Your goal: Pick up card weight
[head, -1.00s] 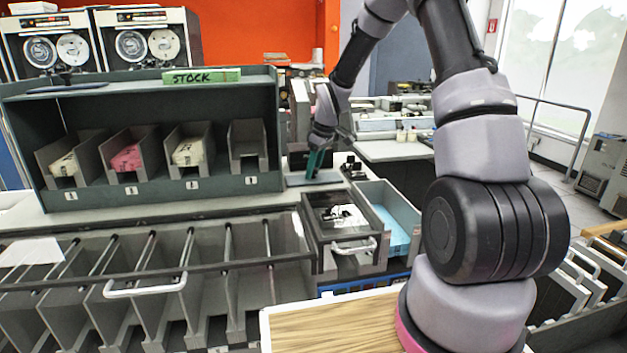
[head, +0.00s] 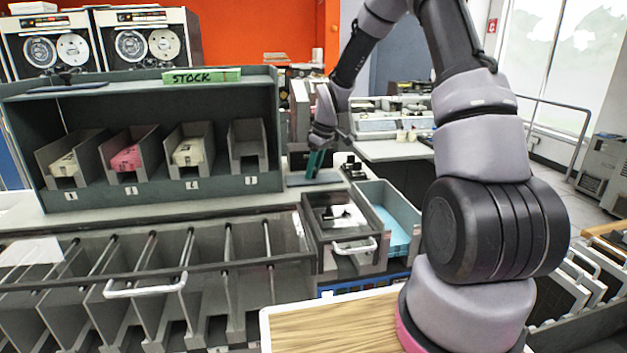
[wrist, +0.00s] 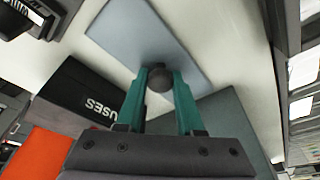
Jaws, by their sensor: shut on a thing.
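My gripper (head: 315,163) is low over a flat grey plate on the counter, right of the stock rack. In the wrist view, its teal fingers (wrist: 160,82) are shut on a dark round knob, which I take to be the card weight (wrist: 160,79). The grey-blue plate (wrist: 125,28) lies beneath the knob; it also shows in the head view (head: 330,178). I cannot tell whether the knob is joined to the plate or raised off it. The weight is hidden by the fingers in the head view.
The stock rack (head: 265,185) with several card bins stands left of the gripper. Pale bare counter (wrist: 235,70) shows right of the plate.

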